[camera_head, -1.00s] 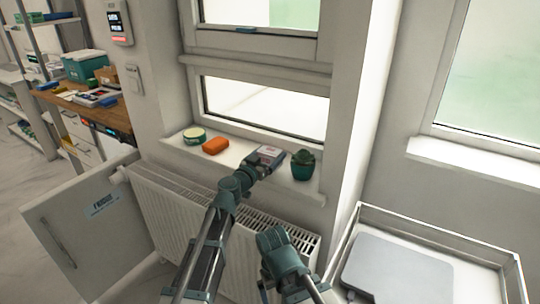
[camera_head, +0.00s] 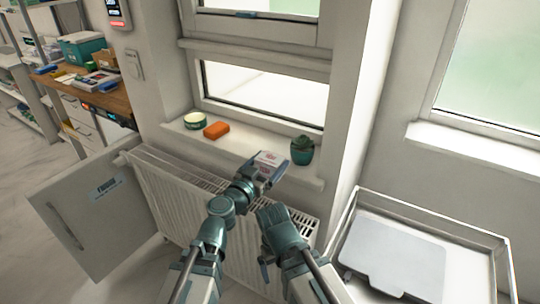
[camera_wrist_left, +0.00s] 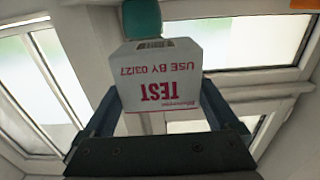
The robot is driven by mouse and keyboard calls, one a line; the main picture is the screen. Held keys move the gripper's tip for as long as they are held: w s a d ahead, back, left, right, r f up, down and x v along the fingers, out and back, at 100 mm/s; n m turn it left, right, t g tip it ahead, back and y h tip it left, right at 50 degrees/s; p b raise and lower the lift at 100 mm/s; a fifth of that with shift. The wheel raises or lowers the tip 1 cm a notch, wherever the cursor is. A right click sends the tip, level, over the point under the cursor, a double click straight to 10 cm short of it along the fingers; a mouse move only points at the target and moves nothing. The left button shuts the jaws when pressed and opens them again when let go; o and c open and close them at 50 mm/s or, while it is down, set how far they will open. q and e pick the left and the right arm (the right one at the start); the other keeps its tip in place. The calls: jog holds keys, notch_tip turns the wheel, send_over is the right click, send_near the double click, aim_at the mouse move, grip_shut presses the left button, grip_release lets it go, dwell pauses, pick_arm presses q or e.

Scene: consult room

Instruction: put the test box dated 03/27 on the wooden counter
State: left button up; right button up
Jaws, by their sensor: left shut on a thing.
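The test box (camera_wrist_left: 162,75) is white with red print reading "TEST" and "USE BY 03/27", upside down in the left wrist view. My left gripper (camera_head: 262,172) is shut on it and holds it near the front edge of the windowsill; the box also shows in the head view (camera_head: 270,159). The wooden counter (camera_head: 112,101) is at the upper left, away from the gripper, with several items on it. My right gripper (camera_head: 268,222) is low in front of the radiator; its fingers do not show clearly.
A radiator (camera_head: 175,205) is below. A grey cabinet door (camera_head: 95,215) stands at left. A tray trolley (camera_head: 480,243) is at right.

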aim_at(270, 158)
pick_arm(q)
notch_tip(270, 158, up, 9)
jog(key=p, duration=0.8)
jog(key=shift+f+p, duration=0.15)
jog(key=shift+p, duration=0.25)
jog(key=shift+f, duration=0.1)
jog(key=shift+f+b, duration=0.15)
jog(key=shift+b, duration=0.15)
notch_tip(270, 158, down, 8)
jog(key=b, duration=0.8)
jog(key=shift+s+a+f, duration=0.1)
jog(key=shift+w, duration=0.2)
jog(key=w, duration=0.5)
jog(key=w+b, duration=0.1)
jog(key=w, duration=0.4)
jog(key=w+d+f, duration=0.1)
jog(key=w, duration=0.4)
jog(key=shift+f, duration=0.1)
jog(key=f+b, duration=0.3)
jog(key=b, duration=0.1)
jog(key=shift+w+f, duration=0.3)
